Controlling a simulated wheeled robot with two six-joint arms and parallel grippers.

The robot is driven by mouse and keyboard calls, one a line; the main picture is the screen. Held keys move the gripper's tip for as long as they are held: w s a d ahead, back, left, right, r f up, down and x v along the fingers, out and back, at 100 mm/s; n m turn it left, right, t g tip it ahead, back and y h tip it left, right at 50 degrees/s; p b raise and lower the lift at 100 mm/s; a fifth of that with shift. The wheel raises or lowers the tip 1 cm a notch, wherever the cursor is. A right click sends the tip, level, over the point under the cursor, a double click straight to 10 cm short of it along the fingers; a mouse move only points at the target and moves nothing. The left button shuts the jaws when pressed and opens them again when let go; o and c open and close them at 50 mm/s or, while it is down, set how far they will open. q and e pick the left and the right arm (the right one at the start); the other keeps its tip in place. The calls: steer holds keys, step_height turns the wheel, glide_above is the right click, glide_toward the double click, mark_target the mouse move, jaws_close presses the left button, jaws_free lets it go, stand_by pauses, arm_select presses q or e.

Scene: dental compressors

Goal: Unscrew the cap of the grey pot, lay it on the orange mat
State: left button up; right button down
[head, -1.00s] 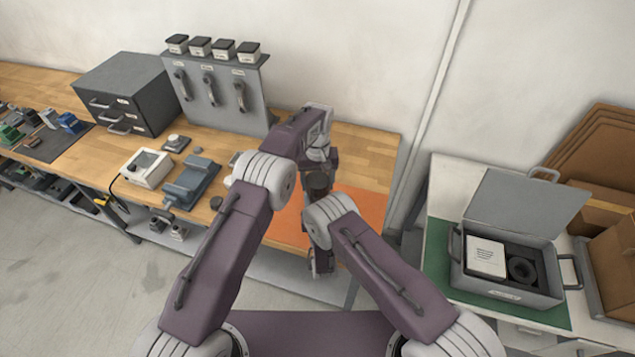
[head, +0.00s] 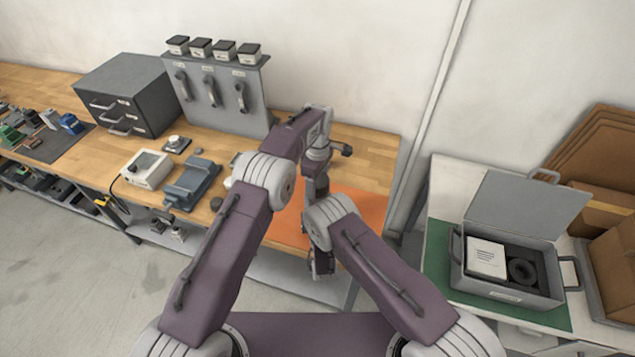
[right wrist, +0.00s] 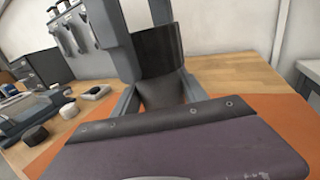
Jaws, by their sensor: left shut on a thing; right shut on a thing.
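The grey pot (right wrist: 165,93) stands upright in the right wrist view, with a wide dark cylinder, apparently its cap (right wrist: 160,55), at its top. My right gripper (right wrist: 163,97) is shut on the pot's lower part, one finger on each side. My left gripper (head: 320,180) reaches down from above and is shut on the cap; its grey fingers also show at the top of the right wrist view. I cannot tell whether the cap is loose. In the head view my arms hide most of the pot. The orange mat (head: 366,207) lies beneath, its visible part bare.
Left of my arms on the bench stand a blue-grey vise-like fixture (head: 192,178), a white meter box (head: 147,168) and small dark knobs. A panel with handles (head: 215,95) stands behind. A side table at right holds an open grey case (head: 510,285).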

arm_select(q)
steer(key=shift+r, duration=0.2)
steer(key=shift+r, duration=0.9)
steer(key=shift+r, duration=0.1)
steer(key=shift+r, duration=1.95)
arm_select(e)
steer(key=shift+r, duration=0.1)
steer(key=c, duration=0.5)
jaws_free()
